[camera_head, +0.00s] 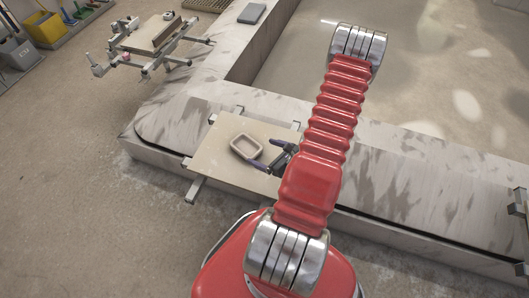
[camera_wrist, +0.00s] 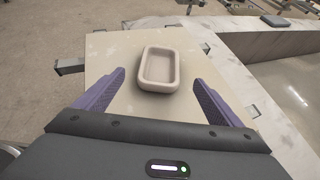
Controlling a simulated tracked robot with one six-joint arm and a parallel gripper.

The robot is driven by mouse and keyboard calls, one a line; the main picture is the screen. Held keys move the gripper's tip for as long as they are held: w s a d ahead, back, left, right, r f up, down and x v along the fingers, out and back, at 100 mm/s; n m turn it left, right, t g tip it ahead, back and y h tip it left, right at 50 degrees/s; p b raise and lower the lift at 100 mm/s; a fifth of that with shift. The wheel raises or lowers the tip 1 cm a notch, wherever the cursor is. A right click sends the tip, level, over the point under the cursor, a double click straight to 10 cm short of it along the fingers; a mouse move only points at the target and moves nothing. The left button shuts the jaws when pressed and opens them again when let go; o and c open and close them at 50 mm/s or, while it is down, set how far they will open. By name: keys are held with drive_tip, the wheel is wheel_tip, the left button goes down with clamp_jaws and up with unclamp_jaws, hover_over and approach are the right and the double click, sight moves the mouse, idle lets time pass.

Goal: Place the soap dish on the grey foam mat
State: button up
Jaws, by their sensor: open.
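The soap dish (camera_head: 246,146) is a beige rectangular tray with rounded corners, resting on a pale square board on the carousel. In the wrist view the soap dish (camera_wrist: 158,70) lies just ahead of my gripper (camera_wrist: 158,92), whose two purple fingers are spread apart and empty. In the head view my gripper (camera_head: 270,164) is beside the dish on its right, partly hidden by my red arm. The grey foam mat (camera_head: 252,13) is a flat slab on the carousel ledge at the top; it also shows at the upper right of the wrist view (camera_wrist: 274,20).
The pale board (camera_head: 215,165) sits on a metal carrier on the marbled carousel track (camera_head: 400,180). Another carrier (camera_head: 150,35) with a board and a brown block stands at upper left. A yellow bin (camera_head: 45,28) and grey bucket (camera_head: 18,52) stand farther left. The floor at left is clear.

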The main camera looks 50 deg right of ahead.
drive_tip(key=shift+r, duration=0.1)
drive_tip(key=shift+w+a+r, duration=0.1)
drive_tip(key=shift+w+r, duration=0.15)
drive_tip(key=w+a+r+n+y, duration=0.5)
drive_tip(key=w+a+r+n, duration=0.25)
drive_tip(key=r, duration=0.45)
drive_tip(key=a+r+n+g+y, duration=0.45)
drive_tip(key=a+r+n, duration=0.65)
drive_tip(key=a, duration=0.4)
drive_tip(key=s+a+r+n+g+h, duration=0.4)
drive_tip(key=s+a+r+n+g, duration=0.15)
drive_tip(key=a+r+n, duration=0.4)
drive_tip(key=s+r+n+t+h, duration=0.3)
drive_tip(key=s+r+n+h, duration=0.2)
drive_tip(key=r+n, duration=0.3)
drive_tip(key=shift+s+d+r+n, duration=0.3)
drive_tip(key=shift+s+r, duration=0.2)
drive_tip(key=shift+r, duration=0.3)
drive_tip(key=shift+o, duration=0.2)
